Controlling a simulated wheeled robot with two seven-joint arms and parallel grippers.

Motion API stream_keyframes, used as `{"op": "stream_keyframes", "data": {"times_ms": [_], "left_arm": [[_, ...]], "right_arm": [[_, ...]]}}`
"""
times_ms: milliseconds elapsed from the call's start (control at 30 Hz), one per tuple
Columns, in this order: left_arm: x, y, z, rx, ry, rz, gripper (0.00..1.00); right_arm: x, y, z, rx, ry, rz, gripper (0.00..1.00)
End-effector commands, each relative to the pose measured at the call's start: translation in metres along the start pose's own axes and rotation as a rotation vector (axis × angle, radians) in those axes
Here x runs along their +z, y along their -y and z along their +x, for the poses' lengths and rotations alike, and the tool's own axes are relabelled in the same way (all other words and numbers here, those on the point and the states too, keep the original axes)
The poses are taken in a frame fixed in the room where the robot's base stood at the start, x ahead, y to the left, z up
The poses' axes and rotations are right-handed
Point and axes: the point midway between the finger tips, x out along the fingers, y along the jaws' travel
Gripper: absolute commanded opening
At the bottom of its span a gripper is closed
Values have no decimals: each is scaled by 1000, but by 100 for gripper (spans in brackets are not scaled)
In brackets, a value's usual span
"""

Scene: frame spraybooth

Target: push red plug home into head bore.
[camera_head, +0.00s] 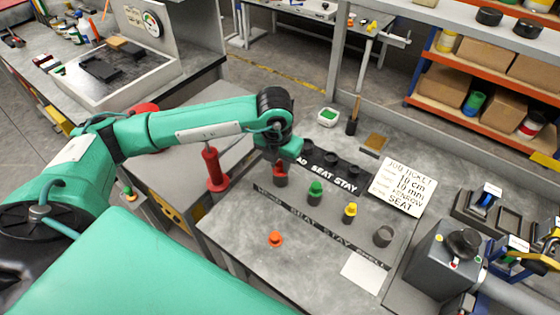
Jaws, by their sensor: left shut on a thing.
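My left gripper (280,160) reaches in from the left and points down, shut on the red plug (280,169). The red plug is at the mouth of the dark head bore (280,181), the leftmost cup in the labelled front row; its lower part is hidden, so I cannot tell how deep it sits. In the same row a green plug (316,187) and a yellow plug (350,209) stand in their cups. The grey cup (383,236) at the right end looks empty. My right gripper is not in view.
An orange plug (275,239) lies loose on the grey bench. Behind the row is a dark strip with round pieces (330,158). A red-handled upright tool (214,169) stands left, a job ticket (398,186) behind right. A white sheet (363,272) lies in front.

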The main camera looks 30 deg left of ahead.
Motion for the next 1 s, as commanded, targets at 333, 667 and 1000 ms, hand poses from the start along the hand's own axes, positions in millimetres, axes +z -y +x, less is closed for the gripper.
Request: {"op": "stream_keyframes", "data": {"times_ms": [333, 667, 1000], "left_arm": [[-1, 0, 3, 0, -2, 1, 49], [0, 0, -6, -1, 3, 0, 49], [0, 1, -77, -2, 5, 2, 49]], "right_arm": [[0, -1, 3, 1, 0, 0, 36], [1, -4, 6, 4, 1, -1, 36], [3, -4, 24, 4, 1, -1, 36]]}}
